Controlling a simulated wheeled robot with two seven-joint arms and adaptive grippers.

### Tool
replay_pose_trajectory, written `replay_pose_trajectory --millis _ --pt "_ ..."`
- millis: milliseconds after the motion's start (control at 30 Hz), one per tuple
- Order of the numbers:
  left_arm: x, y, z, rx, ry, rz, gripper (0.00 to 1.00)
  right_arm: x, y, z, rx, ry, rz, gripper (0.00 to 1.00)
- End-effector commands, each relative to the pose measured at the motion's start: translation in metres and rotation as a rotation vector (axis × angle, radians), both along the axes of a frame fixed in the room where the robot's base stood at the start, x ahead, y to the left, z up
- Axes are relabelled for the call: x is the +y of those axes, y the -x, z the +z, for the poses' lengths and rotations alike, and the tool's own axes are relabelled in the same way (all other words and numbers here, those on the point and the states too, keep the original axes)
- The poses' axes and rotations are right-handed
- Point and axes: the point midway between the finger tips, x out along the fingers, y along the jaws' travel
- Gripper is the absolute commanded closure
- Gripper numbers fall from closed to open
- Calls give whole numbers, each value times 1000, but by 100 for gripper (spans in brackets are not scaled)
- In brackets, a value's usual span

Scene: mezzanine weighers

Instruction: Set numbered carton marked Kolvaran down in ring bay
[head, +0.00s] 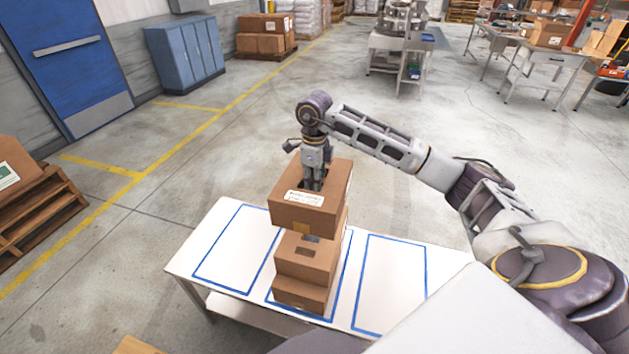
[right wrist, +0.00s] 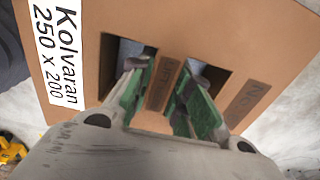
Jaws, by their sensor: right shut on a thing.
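The Kolvaran carton (head: 322,216) is a brown cardboard box with a white label, held over the middle of a white table (head: 222,219). My right gripper (head: 314,187) is shut on its top. In the right wrist view, the fingers (right wrist: 155,105) go into two cut-outs and pinch the cardboard strip between them. The label (right wrist: 58,50) reads "Kolvaran 250 x 200". Below it, brown cartons (head: 303,262) are stacked inside the middle blue outline (head: 340,280). I cannot tell whether the held carton touches the stack. My left gripper is not in view. No ring marking is readable.
The left blue-outlined bay (head: 238,248) and the right one (head: 391,283) on the table look empty. A pallet with a carton (head: 15,165) stands at the far left. Blue lockers (head: 186,52) and workbenches (head: 540,68) stand farther back. The floor around the table is mostly clear.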

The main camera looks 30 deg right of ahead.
Motion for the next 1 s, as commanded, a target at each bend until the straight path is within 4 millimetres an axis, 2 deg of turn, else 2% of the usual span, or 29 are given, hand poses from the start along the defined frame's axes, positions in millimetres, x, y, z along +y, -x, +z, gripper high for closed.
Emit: replay_pose_trajectory --millis 267,1000 --pt "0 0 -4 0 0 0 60 0 0 -5 -1 0 0 100" --pt "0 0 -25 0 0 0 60 0 0 -35 -1 0 0 100"
